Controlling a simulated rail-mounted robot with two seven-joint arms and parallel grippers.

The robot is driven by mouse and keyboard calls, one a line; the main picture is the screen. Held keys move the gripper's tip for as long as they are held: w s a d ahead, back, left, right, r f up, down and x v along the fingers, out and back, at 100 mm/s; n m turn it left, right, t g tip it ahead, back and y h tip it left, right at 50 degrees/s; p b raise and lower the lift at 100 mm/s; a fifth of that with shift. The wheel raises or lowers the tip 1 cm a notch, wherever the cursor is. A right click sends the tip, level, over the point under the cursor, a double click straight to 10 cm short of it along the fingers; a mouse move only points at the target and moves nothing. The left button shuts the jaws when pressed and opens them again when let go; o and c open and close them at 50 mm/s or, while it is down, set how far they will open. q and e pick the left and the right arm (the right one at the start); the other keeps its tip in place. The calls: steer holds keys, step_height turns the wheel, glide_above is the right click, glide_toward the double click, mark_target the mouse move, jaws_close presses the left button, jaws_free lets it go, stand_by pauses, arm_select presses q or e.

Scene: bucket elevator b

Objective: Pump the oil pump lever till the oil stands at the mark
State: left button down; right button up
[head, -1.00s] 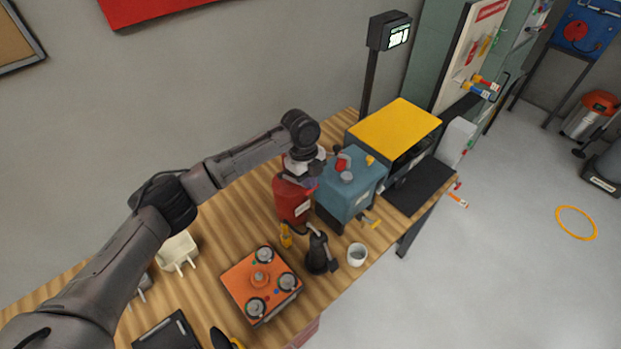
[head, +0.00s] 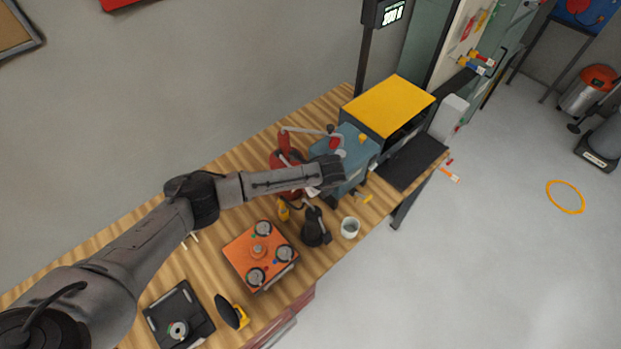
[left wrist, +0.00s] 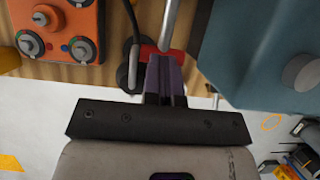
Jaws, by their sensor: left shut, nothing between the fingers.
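A red pump body (head: 285,160) stands on the bench, left of a blue-grey box (head: 354,150). A pale lever rod (head: 308,131) runs rightward from its top; my arm partly hides the pump. In the left wrist view a silver rod (left wrist: 171,24) ends near a red part (left wrist: 160,53). My left gripper (left wrist: 167,62) is shut and empty, its fingertips at or just before that red part; I cannot tell if they touch. The fingers are hidden behind my wrist in the head view. No oil level or mark can be made out. My right gripper is not in view.
An orange box with knobs (head: 260,255), a black can with a spout (head: 315,229) and a white cup (head: 350,228) stand close by. A yellow-topped machine (head: 390,105) is at the right. A display (head: 390,14) stands behind.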

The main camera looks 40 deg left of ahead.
arm_select(q)
steer(key=shift+s+a+f, duration=0.15)
steer(key=shift+a+f, duration=0.05)
steer(key=shift+f, duration=0.9)
steer(key=d+p+v, duration=0.1)
steer(key=p+v, duration=0.2)
steer(key=v, duration=1.2)
steer(key=shift+f, duration=0.1)
stand_by(0.5)
